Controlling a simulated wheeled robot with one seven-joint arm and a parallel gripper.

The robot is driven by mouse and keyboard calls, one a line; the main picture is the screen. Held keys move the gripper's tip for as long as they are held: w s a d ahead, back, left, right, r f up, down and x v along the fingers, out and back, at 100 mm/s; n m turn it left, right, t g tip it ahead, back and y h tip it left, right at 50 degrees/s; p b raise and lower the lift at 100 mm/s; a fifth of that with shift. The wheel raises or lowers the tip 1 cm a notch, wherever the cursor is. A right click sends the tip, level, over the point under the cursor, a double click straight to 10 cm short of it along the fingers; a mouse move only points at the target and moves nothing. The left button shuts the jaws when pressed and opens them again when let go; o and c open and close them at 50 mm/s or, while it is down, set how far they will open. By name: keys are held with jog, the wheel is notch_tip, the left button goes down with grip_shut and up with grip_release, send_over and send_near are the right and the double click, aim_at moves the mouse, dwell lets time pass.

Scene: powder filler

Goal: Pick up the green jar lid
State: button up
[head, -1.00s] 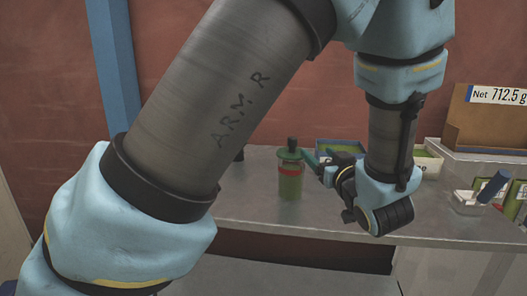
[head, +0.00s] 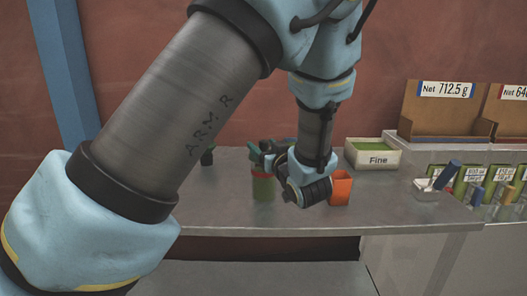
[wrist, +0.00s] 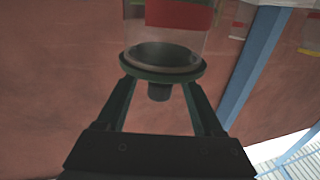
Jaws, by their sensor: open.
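The glass jar (head: 264,188) with green contents and a red band stands upright on the grey table in the head view. The top of the jar is largely hidden by my gripper (head: 257,155). In the wrist view the jar (wrist: 178,38) appears upside down, with the green lid (wrist: 162,75) on its mouth and a dark knob (wrist: 159,93) on the lid. My gripper (wrist: 159,88) is open, with one finger on each side of the lid and the knob between them. I cannot tell whether the fingers touch the rim.
An orange cup (head: 341,188) stands just right of my wrist. A white bin marked "Fine" (head: 372,155) is behind it. A scoop with a blue handle (head: 440,180) and several packets are at the right. A dark object (head: 207,157) stands left of the jar. The table's front left is clear.

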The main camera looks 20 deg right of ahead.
aim_at(260, 142)
jog(key=w, duration=0.3)
jog(key=shift+p, duration=0.35)
grip_shut()
